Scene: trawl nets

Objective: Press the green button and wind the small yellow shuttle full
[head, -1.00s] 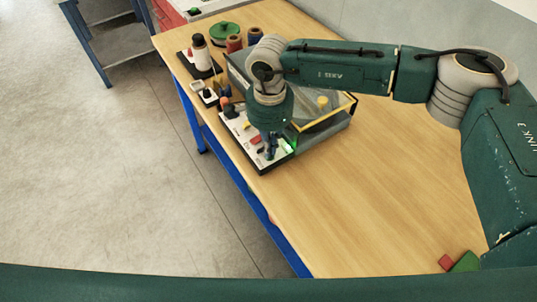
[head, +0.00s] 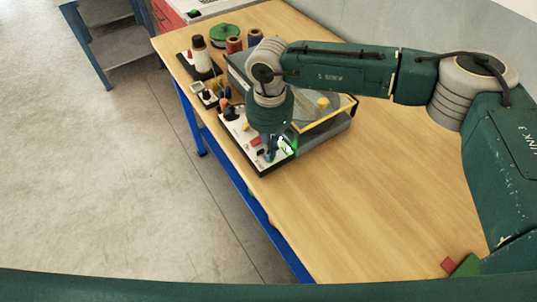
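The winding machine (head: 342,133) stands on the wooden table, with a clear cover edged in yellow. A small yellow part (head: 323,103), which may be the yellow shuttle, shows through the cover; how full it is cannot be seen. The white control panel (head: 240,131) is at its front. A bright green glow (head: 290,146), at what looks like the green button, shows at the panel's right end. My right gripper (head: 270,153) points down over the panel, just left of the glow. Its fingers are small and partly hidden, so contact and opening are unclear. My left gripper is out of view.
A dark tray with a white-and-black spool (head: 201,55), a green round item (head: 224,33) and brown and blue spools (head: 234,44) stand at the back left. Red and green blocks (head: 466,266) lie at the lower right. The table's middle right is clear.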

